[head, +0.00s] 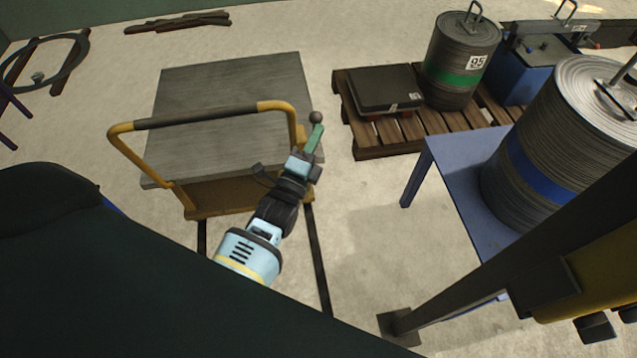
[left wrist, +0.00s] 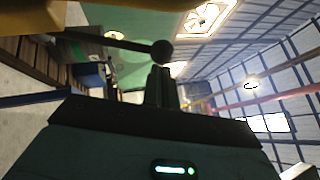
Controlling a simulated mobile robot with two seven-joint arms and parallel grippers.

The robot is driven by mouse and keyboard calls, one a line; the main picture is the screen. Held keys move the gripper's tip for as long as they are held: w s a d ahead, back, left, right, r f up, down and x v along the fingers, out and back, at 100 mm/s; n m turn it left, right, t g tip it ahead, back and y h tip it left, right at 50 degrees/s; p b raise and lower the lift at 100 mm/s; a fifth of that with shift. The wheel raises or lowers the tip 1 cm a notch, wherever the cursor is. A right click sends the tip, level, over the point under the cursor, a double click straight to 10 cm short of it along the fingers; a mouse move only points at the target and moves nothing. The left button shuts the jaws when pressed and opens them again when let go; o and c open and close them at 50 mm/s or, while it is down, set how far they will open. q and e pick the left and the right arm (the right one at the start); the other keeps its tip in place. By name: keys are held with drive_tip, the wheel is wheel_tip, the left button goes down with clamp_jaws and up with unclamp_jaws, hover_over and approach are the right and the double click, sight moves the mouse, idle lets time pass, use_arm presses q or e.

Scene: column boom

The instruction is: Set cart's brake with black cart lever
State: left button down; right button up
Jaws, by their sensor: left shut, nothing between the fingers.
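The cart (head: 230,90) has a grey deck, a yellow frame and a yellow push handle (head: 125,130) with a dark grip. The black cart lever (head: 316,117) shows as a round knob at the handle's right end. In the left wrist view the lever (left wrist: 161,50) is a dark rod ending in a ball. My left gripper (head: 315,139) is shut and empty, its green fingertips just below the knob. In the left wrist view its fingers (left wrist: 160,85) point up at the ball. I cannot tell whether they touch it. My right gripper is not in view.
A wooden pallet (head: 385,140) holds a black case (head: 385,88) and a drum with a green band (head: 460,60). A blue table (head: 450,180) at right bears a large drum with a blue band (head: 530,165). A dark beam (head: 480,275) crosses the lower right. Floor between cart and table is clear.

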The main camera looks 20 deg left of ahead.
use_arm(q)
drive_tip(key=shift+w+a+r+n+g+p, duration=0.35)
drive_tip(key=shift+w+r+p, duration=0.2)
drive_tip(key=shift+r+p, duration=0.2)
drive_tip(key=shift+w+a+n+g+p, duration=0.25)
drive_tip(key=shift+w+g+p, duration=0.1)
drive_tip(key=shift+p, duration=0.3)
drive_tip(key=shift+w+a+r+p, duration=0.1)
drive_tip(key=shift+p, duration=0.2)
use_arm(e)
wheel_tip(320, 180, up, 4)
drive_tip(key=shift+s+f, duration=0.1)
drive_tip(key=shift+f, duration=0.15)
